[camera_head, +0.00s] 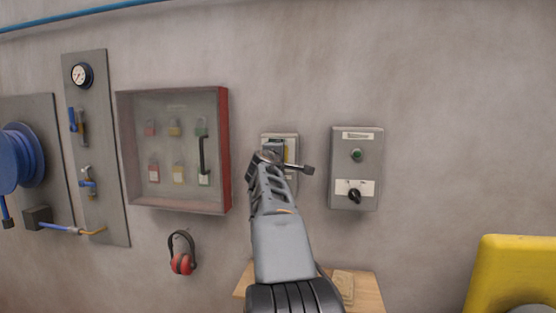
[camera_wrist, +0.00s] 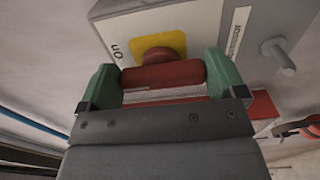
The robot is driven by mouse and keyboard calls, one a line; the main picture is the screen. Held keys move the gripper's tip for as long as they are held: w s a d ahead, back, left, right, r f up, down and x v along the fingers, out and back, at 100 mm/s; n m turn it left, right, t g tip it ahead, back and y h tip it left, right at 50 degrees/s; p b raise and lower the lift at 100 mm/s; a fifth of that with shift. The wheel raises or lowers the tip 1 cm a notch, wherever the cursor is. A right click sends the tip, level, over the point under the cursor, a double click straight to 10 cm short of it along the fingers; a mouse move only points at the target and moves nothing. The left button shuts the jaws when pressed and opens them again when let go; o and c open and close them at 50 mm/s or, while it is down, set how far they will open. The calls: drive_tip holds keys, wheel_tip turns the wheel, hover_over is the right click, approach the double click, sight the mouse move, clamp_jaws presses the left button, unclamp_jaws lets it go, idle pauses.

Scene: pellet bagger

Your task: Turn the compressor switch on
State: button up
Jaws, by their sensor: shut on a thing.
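The compressor switch box (camera_head: 290,136) is a grey box on the wall, partly hidden behind my gripper and arm in the head view. In the wrist view the box (camera_wrist: 205,22) has a yellow plate (camera_wrist: 143,42), an "On" mark at its left and a "Compressor" label at its right. A red switch handle (camera_wrist: 158,76) with a round hub sits on the yellow plate. My gripper (camera_wrist: 160,80) is shut on the red handle, with a green finger at each end of it. The handle lies roughly crosswise in the wrist view. Any other position mark is hidden.
A similar grey box (camera_head: 344,146) with a green button and a black knob hangs just to the right. A glass-fronted padlock cabinet (camera_head: 223,190) hangs to the left, with red ear defenders (camera_head: 181,262) below it. A wooden shelf (camera_head: 368,290) lies below my arm.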

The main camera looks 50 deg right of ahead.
idle(0.4)
drive_tip(key=o, duration=0.6)
drive_tip(key=shift+o, duration=0.2)
drive_tip(key=shift+a, duration=0.15)
drive_tip(key=b+v, duration=0.3)
drive_tip(key=v, duration=1)
drive_tip(key=shift+s+a+b, duration=0.2)
drive_tip(key=shift+a+b, duration=0.05)
drive_tip(key=shift+b, duration=0.05)
